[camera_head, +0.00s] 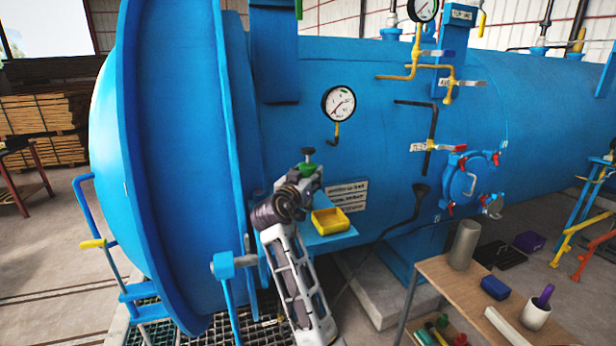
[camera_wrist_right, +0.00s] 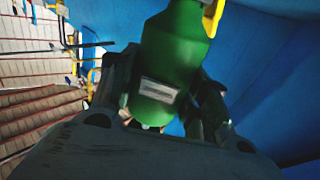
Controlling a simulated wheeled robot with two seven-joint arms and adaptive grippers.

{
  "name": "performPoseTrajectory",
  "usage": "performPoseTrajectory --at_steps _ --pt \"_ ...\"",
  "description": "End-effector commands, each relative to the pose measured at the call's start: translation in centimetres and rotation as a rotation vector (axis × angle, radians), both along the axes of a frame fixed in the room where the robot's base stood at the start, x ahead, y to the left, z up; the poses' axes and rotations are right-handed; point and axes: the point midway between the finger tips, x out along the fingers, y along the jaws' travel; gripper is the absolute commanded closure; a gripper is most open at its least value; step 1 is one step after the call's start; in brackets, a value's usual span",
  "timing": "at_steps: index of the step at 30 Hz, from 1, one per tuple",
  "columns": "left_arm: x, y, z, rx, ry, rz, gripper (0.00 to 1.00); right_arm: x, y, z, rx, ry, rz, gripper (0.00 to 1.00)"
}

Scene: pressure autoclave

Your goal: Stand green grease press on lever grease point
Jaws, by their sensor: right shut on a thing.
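The green grease press (camera_head: 307,169) stands roughly upright in my right gripper (camera_head: 306,176), with its dark knob on top. It hangs in front of the blue autoclave, above and left of a small blue shelf (camera_head: 325,238). In the right wrist view the green press body (camera_wrist_right: 166,62), with a pale label, sits between the dark fingers (camera_wrist_right: 160,100). A yellow part (camera_wrist_right: 213,15) shows beside its far end. I cannot make out the lever grease point; my arm covers part of the area near the door rim. My left gripper is out of view.
A yellow tray (camera_head: 331,221) sits on the shelf, close right of my wrist. The blue autoclave (camera_head: 300,130) fills the space behind. A wooden table (camera_head: 447,280) at lower right holds a grey cylinder (camera_head: 465,244) and a cup (camera_head: 535,314).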

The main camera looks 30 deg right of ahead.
Motion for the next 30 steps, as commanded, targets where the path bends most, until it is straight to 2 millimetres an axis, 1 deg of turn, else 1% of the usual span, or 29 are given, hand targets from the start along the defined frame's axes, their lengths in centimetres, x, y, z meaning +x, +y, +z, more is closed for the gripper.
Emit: performPoseTrajectory --at_steps 21,30 --pt "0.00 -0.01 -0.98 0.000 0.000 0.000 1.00 -0.02 0.00 -0.98 -0.001 -0.002 0.000 0.93" --pt "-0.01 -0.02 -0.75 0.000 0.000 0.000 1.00 -0.01 0.01 -0.64 -0.001 -0.001 0.000 0.93"
